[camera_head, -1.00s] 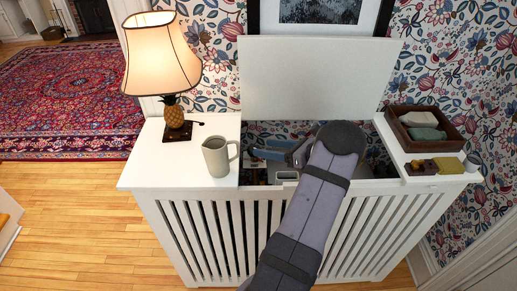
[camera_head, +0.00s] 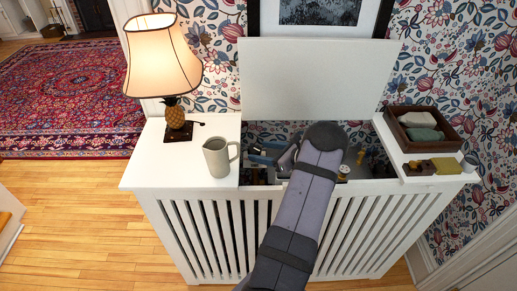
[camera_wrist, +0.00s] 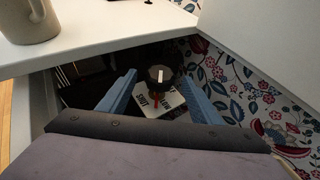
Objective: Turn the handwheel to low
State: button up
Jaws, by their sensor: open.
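A dark round handwheel (camera_wrist: 161,73) with a pale bar across it shows in the wrist view, down inside the opened white cabinet. Under it is a white plate (camera_wrist: 160,102) with lettering that appears to read "SHUT" and a red mark. My gripper (camera_wrist: 152,85) is open, its two blue fingers apart on either side of the wheel in that view; I cannot tell how far above it they are. In the head view my gripper (camera_head: 264,154) reaches into the cabinet opening, and my arm hides the wheel there.
The white slatted cabinet (camera_head: 185,170) has its lid (camera_head: 310,75) raised behind the opening. A grey jug (camera_head: 217,158) and a lit pineapple lamp (camera_head: 163,60) stand on its left top. A wooden tray (camera_head: 437,147) and small blocks (camera_head: 420,167) lie on the right.

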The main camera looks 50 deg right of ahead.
jog(key=shift+x, duration=1.1)
jog(key=c, duration=1)
jog(key=y+b, duration=0.1)
jog(key=n+y+b, duration=0.1)
jog(key=b, duration=0.1)
jog(key=shift+w+d+f+n, duration=0.1)
jog(key=shift+d+f+n, duration=0.1)
jog(key=shift+f+n, duration=0.1)
jog(key=n+y+b, duration=0.1)
jog(key=b, duration=0.1)
jog(key=n+g+y+b, duration=0.1)
jog(key=b, duration=0.2)
jog(key=shift+w+d+r+n+y, duration=0.1)
jog(key=shift+d+r+n+y, duration=0.1)
jog(key=shift+n+y, duration=0.15)
jog(key=shift+r+g+y+b, duration=0.15)
jog(key=shift+g+y+b, duration=0.15)
jog(key=shift+b, duration=0.15)
jog(key=o, duration=1)
jog(key=shift+a, duration=0.1)
